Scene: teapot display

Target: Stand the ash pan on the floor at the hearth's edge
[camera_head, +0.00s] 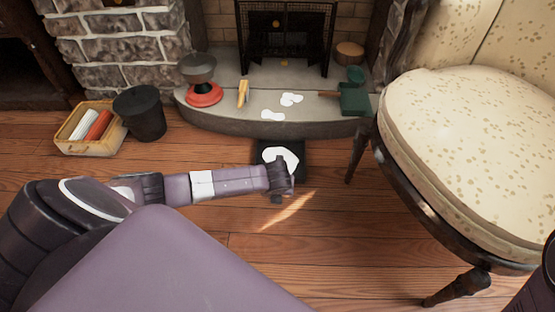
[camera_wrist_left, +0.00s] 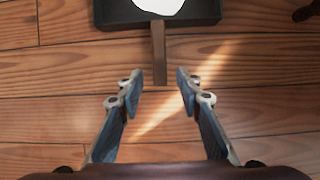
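The ash pan (camera_head: 300,150) is a black square tray holding a white heap. It lies on the wood floor just in front of the curved stone hearth (camera_head: 230,121). In the left wrist view the pan (camera_wrist_left: 116,17) shows at the top, with its brown handle (camera_wrist_left: 158,52) pointing toward my gripper. My left gripper (camera_head: 281,190) is open; in the left wrist view its fingertips (camera_wrist_left: 160,82) stand apart, one on each side of the handle's end. No contact with the handle is visible. My right gripper is out of view.
White patches (camera_head: 290,99), a red-based object (camera_head: 204,95), a yellow-brown item (camera_head: 243,93) and a green pan (camera_head: 354,98) are on the hearth. A black bucket (camera_head: 140,112) and wooden crate (camera_head: 90,146) stand left. An upholstered chair (camera_head: 460,150) blocks the right. Floor in front is clear.

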